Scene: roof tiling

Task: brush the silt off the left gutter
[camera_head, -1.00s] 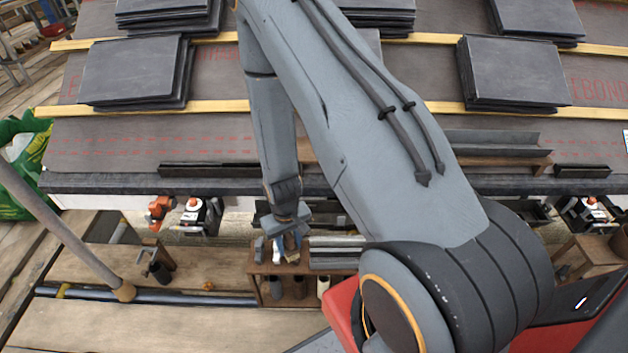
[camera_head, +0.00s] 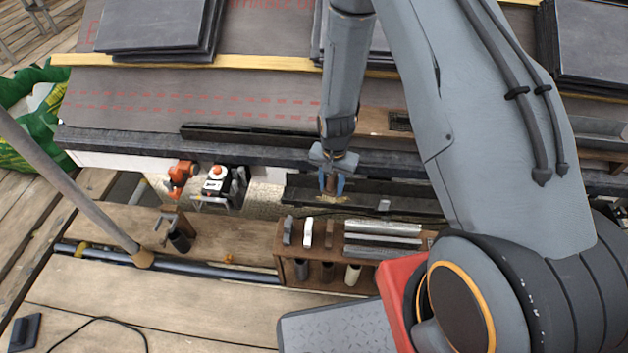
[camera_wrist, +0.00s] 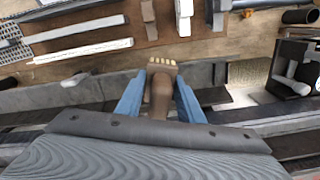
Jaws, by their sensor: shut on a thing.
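My gripper (camera_head: 332,186) is shut on a brush. In the wrist view its blue fingers stand on both sides of the brush's brown handle (camera_wrist: 161,98), with pale bristles (camera_wrist: 162,64) at the far end. The brush hangs over the dark gutter (camera_head: 400,208), a long channel below the roof edge. The gutter also shows as a grey trough (camera_wrist: 60,95) in the wrist view. Whether the bristles touch it I cannot tell. No silt can be made out clearly; a tan patch under the gripper may be bristles or silt.
A wooden tool caddy (camera_head: 284,272) with several tools and metal strips stands in front of the gutter. An orange tool (camera_head: 180,177) and a black-and-white device (camera_head: 217,186) are to the left. Slate stacks (camera_head: 150,25) lie on the roof above. A pole (camera_head: 75,190) slants at left.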

